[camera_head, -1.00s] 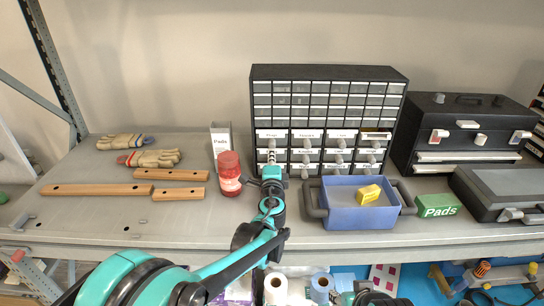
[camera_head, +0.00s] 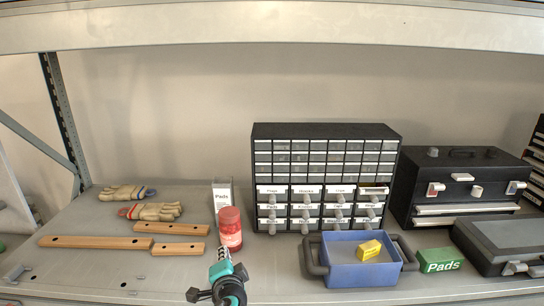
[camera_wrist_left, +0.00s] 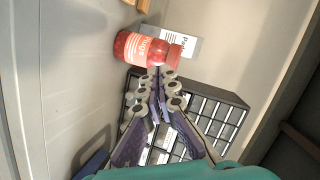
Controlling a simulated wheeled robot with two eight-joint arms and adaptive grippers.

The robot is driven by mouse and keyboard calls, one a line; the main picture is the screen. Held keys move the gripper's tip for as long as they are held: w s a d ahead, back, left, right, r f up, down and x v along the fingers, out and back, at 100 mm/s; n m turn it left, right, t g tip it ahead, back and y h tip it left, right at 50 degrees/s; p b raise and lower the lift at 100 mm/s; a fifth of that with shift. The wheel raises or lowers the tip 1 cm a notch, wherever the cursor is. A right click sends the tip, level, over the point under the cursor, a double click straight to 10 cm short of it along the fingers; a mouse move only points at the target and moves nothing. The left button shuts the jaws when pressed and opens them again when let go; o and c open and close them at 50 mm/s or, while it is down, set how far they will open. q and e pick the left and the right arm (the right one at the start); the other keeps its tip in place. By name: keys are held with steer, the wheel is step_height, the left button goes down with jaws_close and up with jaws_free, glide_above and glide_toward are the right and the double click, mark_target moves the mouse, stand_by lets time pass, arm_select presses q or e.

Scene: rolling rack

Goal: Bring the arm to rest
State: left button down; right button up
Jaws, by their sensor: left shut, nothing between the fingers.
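My left gripper (camera_head: 222,256) shows at the bottom of the head view, at the shelf's front, just below the red jar (camera_head: 230,230). It is shut and empty. The left wrist view shows its closed fingers (camera_wrist_left: 160,82), with the red jar (camera_wrist_left: 143,47) and the drawer cabinet (camera_wrist_left: 215,110) beyond them. I cannot tell from the pictures whether the fingers touch anything. Most of my left arm is out of the head view. My right gripper is not in view.
On the shelf (camera_head: 90,262) stand the drawer cabinet (camera_head: 325,130), a blue bin (camera_head: 345,274) holding a yellow box (camera_head: 370,249), a green Pads box (camera_head: 440,262) and black cases (camera_head: 460,185). Gloves (camera_head: 150,211) and wooden bars (camera_head: 95,242) lie left. A beam (camera_head: 270,28) crosses above.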

arm_select(q)
steer(key=s+a+f+n+g, duration=0.3)
steer(key=s+a+f+n, duration=0.15)
steer(key=s+a, duration=0.35)
steer(key=s+d+f+n+g+h, duration=0.1)
steer(key=s+f+n+g, duration=0.1)
steer(key=s, duration=0.5)
steer(key=s+d+f+n+g+h, duration=0.2)
steer(key=s+f+n, duration=0.2)
steer(key=s, duration=0.3)
steer(key=shift+s+f+h, duration=0.15)
steer(key=shift+s+h, duration=0.15)
steer(key=shift+s, duration=0.05)
